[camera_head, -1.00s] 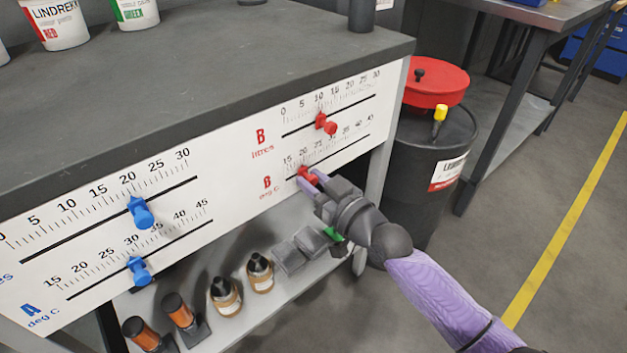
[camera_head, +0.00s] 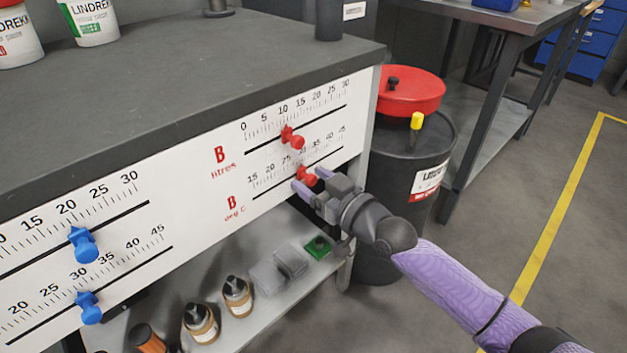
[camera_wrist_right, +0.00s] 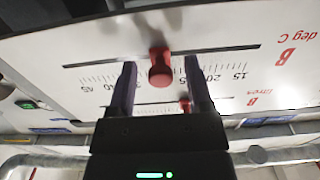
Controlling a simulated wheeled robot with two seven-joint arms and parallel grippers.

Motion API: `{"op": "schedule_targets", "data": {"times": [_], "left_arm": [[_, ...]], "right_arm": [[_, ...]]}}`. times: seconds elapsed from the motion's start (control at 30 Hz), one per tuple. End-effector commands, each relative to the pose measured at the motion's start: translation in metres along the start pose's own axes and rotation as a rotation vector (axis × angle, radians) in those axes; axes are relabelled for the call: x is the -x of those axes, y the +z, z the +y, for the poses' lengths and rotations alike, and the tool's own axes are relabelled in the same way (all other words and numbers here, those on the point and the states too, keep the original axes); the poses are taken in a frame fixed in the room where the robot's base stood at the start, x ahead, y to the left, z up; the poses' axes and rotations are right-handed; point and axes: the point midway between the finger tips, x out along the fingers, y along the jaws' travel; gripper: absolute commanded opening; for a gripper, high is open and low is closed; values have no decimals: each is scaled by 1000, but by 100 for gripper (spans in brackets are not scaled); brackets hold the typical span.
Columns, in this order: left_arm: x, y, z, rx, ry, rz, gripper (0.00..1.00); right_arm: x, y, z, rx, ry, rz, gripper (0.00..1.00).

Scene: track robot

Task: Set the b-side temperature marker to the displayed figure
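The b-side temperature marker is a red knob (camera_head: 307,176) on the lower B slot, marked deg C, of the white panel (camera_head: 205,205). It stands right of the slot's middle, roughly around 30; the exact reading is hidden. In the right wrist view the same marker (camera_wrist_right: 160,70) lies between the fingers, with a gap on each side. My right gripper (camera_head: 311,181) is open around it, and it also shows in the right wrist view (camera_wrist_right: 160,95). My left gripper is not in view. I see no displayed target figure.
The red B litres marker (camera_head: 293,138) sits just above. Blue A-side markers (camera_head: 84,245) (camera_head: 89,308) are at the left. Bottles (camera_head: 237,296) and clear boxes (camera_head: 290,261) stand on the lower shelf. A dark drum with a red lid (camera_head: 411,91) stands right of the bench.

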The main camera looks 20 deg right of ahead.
Motion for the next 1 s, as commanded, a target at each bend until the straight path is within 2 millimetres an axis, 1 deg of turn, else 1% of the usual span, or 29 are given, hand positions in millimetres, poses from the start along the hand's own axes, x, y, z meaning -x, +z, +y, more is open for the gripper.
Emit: {"op": "schedule_targets", "data": {"times": [0.17, 0.27, 0.37, 0.5, 0.63, 0.77, 1.0], "left_arm": [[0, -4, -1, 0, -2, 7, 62], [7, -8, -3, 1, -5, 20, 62], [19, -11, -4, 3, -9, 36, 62], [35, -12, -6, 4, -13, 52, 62], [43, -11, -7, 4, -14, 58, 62], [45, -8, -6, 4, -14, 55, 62], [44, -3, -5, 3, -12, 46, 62]], "right_arm": [[1, -1, 0, 0, 0, 2, 65], [10, -3, 0, 2, 1, 1, 65], [32, -6, 0, 3, 0, 0, 65], [67, -7, 0, 5, 0, -1, 65], [90, -4, 0, 2, 0, 0, 65], [99, -2, 0, 0, -1, 1, 65], [100, 0, 0, 0, 0, 1, 65]]}}
